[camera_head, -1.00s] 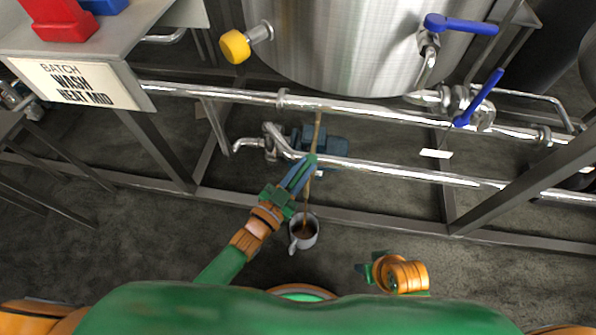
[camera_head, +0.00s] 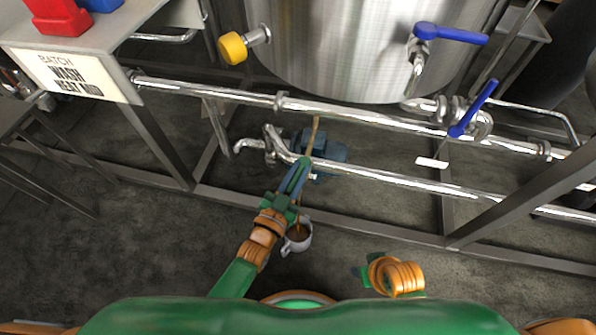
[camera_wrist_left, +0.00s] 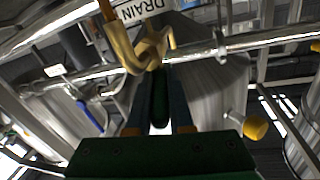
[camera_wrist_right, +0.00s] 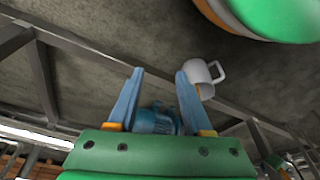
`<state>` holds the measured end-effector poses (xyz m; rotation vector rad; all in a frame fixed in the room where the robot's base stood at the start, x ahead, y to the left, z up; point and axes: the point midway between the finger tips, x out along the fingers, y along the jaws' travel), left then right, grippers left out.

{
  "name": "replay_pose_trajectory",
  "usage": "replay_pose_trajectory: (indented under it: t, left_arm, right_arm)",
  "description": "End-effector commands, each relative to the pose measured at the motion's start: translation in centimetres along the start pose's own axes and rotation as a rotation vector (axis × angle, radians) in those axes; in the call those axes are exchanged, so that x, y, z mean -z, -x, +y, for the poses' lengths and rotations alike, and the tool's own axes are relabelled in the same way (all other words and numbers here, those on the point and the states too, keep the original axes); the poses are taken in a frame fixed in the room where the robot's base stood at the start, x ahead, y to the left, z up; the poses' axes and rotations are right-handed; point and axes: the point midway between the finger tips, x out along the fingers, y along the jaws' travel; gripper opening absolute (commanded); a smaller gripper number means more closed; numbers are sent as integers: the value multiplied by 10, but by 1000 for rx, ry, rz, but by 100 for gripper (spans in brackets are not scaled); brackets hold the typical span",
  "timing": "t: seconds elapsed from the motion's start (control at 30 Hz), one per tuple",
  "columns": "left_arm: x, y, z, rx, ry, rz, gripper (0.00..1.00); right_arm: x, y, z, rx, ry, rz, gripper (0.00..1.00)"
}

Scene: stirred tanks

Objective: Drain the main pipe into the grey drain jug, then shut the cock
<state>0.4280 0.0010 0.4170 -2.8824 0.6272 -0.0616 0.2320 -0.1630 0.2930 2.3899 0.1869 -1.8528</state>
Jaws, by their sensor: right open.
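The main pipe (camera_head: 370,121) runs across under the tank. In the left wrist view a brass drain cock (camera_wrist_left: 150,48) sits on it by a DRAIN sign (camera_wrist_left: 138,10). My left gripper (camera_head: 303,165) reaches it; its fingers (camera_wrist_left: 160,80) lie close on both sides of a dark green lever (camera_wrist_left: 160,100) and look shut on it. The grey drain jug (camera_head: 307,243) stands upright on the floor below, partly behind my left wrist, with brown liquid inside. A thin brown stream falls towards it, partly hidden by my gripper. My right gripper (camera_wrist_right: 157,85) is open and empty, short of the jug (camera_wrist_right: 203,78).
A steel tank (camera_head: 350,50) with a yellow cap (camera_head: 233,48) stands behind the pipe. Blue valve levers (camera_head: 473,108) are at the right. A blue pump (camera_head: 325,153) sits under the pipes. Frame bars cross in front; the floor around the jug is clear.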

Motion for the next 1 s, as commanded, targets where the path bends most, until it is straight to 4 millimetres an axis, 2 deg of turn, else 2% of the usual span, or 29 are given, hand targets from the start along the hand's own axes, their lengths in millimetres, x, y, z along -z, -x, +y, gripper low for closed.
replay_pose_trajectory:
  t: [0.03,0.1,0.13,0.43,0.8,1.0]
  left_arm:
    - [0,0,1,-2,0,0,25]
    - [0,0,1,-1,0,1,44]
    - [0,0,0,-1,0,1,50]
    - [0,2,0,-1,0,0,50]
    - [1,65,0,-2,0,-2,50]
    - [0,71,0,-2,0,1,50]
  right_arm:
    - [0,0,0,0,0,0,50]
    - [0,0,0,0,0,0,50]
    - [0,0,0,0,0,0,50]
    - [1,1,0,0,1,2,50]
    - [-26,-37,1,-5,6,-35,50]
    - [-28,-41,1,-5,6,-35,50]
